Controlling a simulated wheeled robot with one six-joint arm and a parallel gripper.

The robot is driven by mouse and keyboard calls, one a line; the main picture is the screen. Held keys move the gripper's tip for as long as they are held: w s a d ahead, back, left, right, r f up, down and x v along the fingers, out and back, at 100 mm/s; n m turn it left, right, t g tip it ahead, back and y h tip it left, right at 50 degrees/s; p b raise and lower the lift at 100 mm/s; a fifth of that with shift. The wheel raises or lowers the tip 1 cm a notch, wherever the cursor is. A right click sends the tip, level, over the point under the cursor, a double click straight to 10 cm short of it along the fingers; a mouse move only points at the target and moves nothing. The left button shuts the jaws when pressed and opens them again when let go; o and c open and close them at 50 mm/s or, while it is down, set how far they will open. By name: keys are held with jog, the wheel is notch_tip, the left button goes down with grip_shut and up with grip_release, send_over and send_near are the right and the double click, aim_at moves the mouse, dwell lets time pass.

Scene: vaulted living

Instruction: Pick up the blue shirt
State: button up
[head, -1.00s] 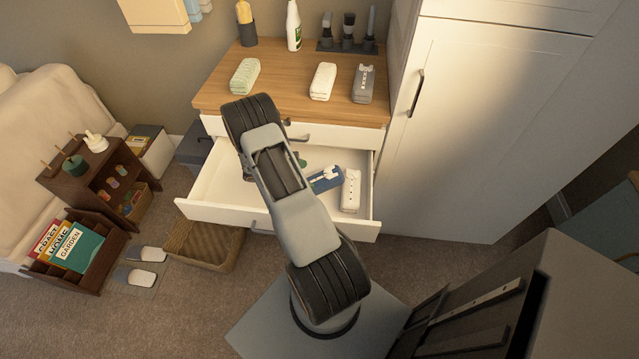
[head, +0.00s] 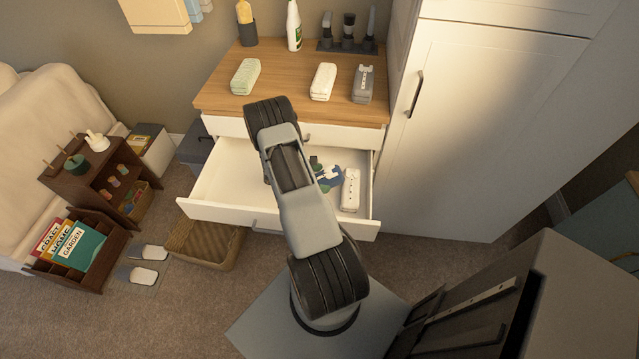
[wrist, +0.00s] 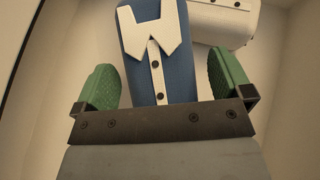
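The blue shirt (wrist: 180,75), folded with a white collar and dark buttons, lies in the open drawer (head: 215,187). It also shows in the head view (head: 334,181), partly covered by my gripper. My gripper (wrist: 161,80) is open in the wrist view, with one green fingertip on either side of the shirt. The shirt lies between the fingers, with a small gap visible at the right finger. The shirt's near end is hidden behind the gripper body.
A folded white shirt (head: 350,190) lies close to the right of the blue one in the drawer. Folded green (head: 245,76), white (head: 323,82) and grey (head: 363,84) garments lie on the wooden top (head: 290,95) above. A tall white cabinet (head: 480,120) stands at the right.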

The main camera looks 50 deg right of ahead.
jog(key=c, duration=1)
jog(key=shift+r, duration=0.1)
